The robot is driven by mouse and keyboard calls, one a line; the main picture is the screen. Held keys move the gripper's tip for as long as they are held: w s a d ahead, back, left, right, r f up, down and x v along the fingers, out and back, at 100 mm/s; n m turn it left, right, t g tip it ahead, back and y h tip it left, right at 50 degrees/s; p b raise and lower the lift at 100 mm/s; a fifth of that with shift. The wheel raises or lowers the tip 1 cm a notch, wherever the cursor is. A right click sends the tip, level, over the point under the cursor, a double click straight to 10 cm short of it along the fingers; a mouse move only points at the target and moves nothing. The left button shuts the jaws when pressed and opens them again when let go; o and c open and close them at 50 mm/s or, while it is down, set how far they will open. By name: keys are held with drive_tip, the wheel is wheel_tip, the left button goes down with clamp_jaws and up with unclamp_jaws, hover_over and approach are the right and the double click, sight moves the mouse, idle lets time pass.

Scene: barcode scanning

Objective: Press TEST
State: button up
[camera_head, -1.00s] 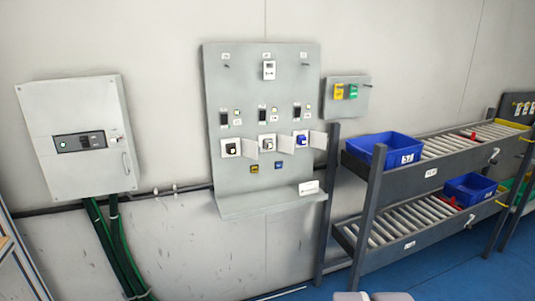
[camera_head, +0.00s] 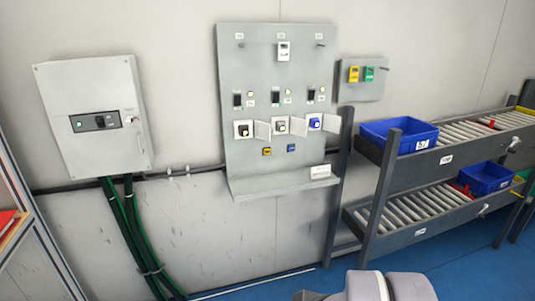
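A grey wall panel (camera_head: 240,185) carries several small devices, and no label on it is legible as TEST. Low on it sit a small yellow button or block (camera_head: 267,151) and a small blue one (camera_head: 291,148). Above them are three open white boxes with dark or blue fittings, including the left one (camera_head: 243,129). A smaller panel (camera_head: 362,92) to the right holds a yellow item (camera_head: 354,74) and a green item (camera_head: 369,74). Grey-white rounded parts of my arm show at the bottom edge, away from the panel. My gripper's fingers are not visible.
A grey electrical cabinet (camera_head: 90,155) with green cables (camera_head: 125,235) hangs at left. A two-level roller rack (camera_head: 440,160) with blue bins, one on top (camera_head: 399,137), stands at right. Blue floor (camera_head: 300,287) shows at the bottom.

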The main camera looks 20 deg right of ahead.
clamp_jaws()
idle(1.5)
